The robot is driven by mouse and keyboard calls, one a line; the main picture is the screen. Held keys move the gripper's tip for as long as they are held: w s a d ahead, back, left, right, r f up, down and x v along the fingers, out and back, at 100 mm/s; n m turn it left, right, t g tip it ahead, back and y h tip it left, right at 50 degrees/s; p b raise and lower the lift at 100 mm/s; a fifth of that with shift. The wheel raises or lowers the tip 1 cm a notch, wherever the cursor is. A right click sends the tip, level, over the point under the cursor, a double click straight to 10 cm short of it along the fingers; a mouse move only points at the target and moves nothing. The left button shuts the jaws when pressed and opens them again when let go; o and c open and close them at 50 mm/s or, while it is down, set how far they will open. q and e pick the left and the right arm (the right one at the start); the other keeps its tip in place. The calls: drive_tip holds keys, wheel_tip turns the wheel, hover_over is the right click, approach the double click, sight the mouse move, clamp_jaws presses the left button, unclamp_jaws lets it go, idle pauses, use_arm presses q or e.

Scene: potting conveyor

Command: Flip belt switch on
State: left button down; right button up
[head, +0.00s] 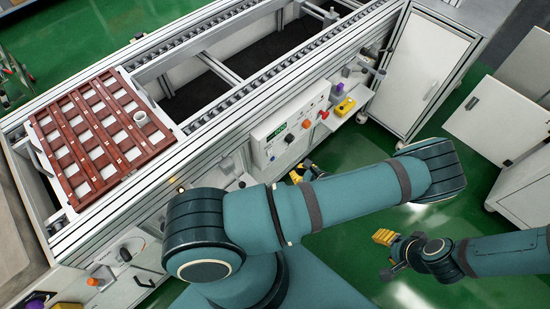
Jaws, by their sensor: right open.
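My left gripper (303,173), with yellow and black parts, is just below and in front of this panel. My own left arm partly hides it, and its opening is unclear. My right gripper (386,255) is open and empty over the green floor at the lower right, apart from the conveyor.
A brown slatted tray (95,140) with a white cup (140,118) sits on the conveyor (200,125). A yellow item (344,106) and purple item (338,90) stand on a side ledge. Another panel (120,262) is at lower left. White cabinets (425,70) stand right.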

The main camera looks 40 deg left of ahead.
sight(270, 152)
use_arm(q)
drive_tip(key=a+r+b+x, duration=0.1)
drive_tip(key=b+x, duration=0.1)
drive_tip(key=x, duration=1.1)
drive_tip(key=shift+a+b, duration=0.25)
drive_tip(key=shift+b, duration=0.05)
drive_tip(key=shift+d+r, duration=0.1)
